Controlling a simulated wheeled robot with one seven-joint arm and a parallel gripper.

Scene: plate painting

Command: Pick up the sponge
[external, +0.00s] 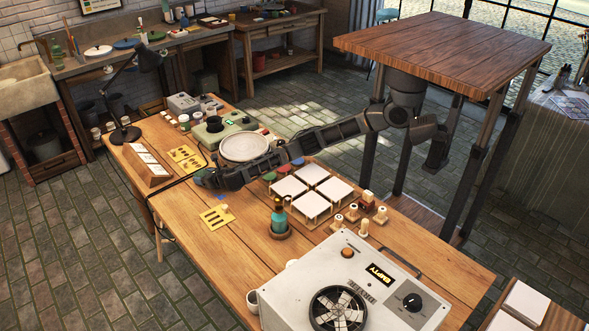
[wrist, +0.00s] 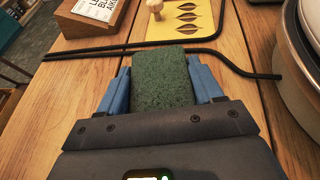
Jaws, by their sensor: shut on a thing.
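The sponge (wrist: 165,80) is a dark green rough block in the middle of the wrist view. My gripper (wrist: 163,82) has its two blue fingers on the left and right sides of the sponge, shut on it. The sponge stands out beyond the fingertips, over the wooden table (wrist: 75,95). I cannot tell whether it touches the table. In the external view my gripper (external: 205,179) is low over the table, left of the round white plate (external: 243,147); the sponge is too small to make out there.
A thin black rod (wrist: 245,66) lies just beyond the sponge. A yellow stencil with leaf cutouts (wrist: 185,20) and a wooden block with a card (wrist: 97,14) are past it. White square tiles (external: 312,173), a bottle (external: 278,217) and a kiln-like box (external: 345,290) stand further right.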

